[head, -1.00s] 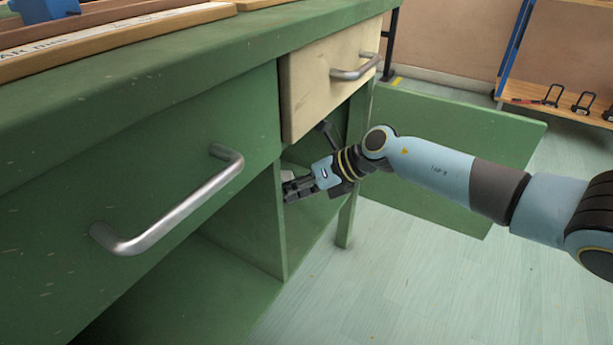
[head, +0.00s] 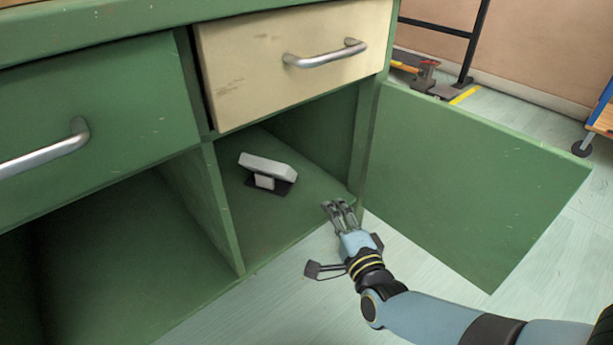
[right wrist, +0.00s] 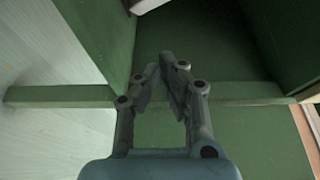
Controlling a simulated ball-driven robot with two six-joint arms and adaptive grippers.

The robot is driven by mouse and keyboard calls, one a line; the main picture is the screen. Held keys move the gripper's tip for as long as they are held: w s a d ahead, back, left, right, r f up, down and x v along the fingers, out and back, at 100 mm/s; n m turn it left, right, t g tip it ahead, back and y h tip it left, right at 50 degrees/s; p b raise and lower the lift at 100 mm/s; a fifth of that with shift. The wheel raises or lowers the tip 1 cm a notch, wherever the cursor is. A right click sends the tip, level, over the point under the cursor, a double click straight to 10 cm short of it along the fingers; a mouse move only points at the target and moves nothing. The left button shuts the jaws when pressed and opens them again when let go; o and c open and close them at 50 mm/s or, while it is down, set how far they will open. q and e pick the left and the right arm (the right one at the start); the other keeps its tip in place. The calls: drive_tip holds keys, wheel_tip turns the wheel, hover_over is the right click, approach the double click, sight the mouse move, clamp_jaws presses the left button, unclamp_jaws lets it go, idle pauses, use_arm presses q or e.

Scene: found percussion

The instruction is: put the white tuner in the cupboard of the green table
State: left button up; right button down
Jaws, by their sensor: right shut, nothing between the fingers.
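The white tuner (head: 268,168) stands, tilted, on its dark base inside the right compartment of the cupboard (head: 300,205) of the green table, in the head view. It rests on the compartment floor, under the cream drawer. My right gripper (head: 338,205) is at the front edge of that compartment, to the right of the tuner and apart from it. Its fingers are shut with nothing between them. They also show in the right wrist view (right wrist: 162,70), over green panels. My left gripper is not in view.
The green door (head: 470,180) stands wide open to the right. The cream drawer (head: 300,60) with its metal handle (head: 325,53) is above the compartment. A green divider (head: 215,195) separates the empty-looking left compartment. Pale floor (head: 260,315) is clear in front.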

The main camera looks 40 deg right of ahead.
drive_tip(key=b+x, duration=0.1)
drive_tip(key=x, duration=0.2)
drive_tip(key=b+x, duration=0.1)
drive_tip(key=x, duration=0.2)
drive_tip(key=b+x, duration=0.1)
drive_tip(key=x, duration=0.2)
drive_tip(key=shift+w+d+f, duration=0.2)
drive_tip(key=shift+d+f, duration=0.05)
drive_tip(key=shift+f, duration=0.05)
drive_tip(key=w, duration=0.1)
drive_tip(key=w+a+b, duration=0.1)
drive_tip(key=w, duration=0.1)
drive_tip(key=shift+a+r, duration=0.1)
drive_tip(key=shift+a, duration=0.1)
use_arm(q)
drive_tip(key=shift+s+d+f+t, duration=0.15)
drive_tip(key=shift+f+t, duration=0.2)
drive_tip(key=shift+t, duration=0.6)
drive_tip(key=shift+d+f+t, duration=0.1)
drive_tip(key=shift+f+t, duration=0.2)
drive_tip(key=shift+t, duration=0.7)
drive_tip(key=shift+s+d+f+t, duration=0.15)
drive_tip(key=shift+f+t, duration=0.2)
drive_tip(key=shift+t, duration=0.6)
use_arm(e)
drive_tip(key=shift+w+a+r, duration=0.1)
drive_tip(key=shift+w+a, duration=0.1)
drive_tip(key=shift+w, duration=0.3)
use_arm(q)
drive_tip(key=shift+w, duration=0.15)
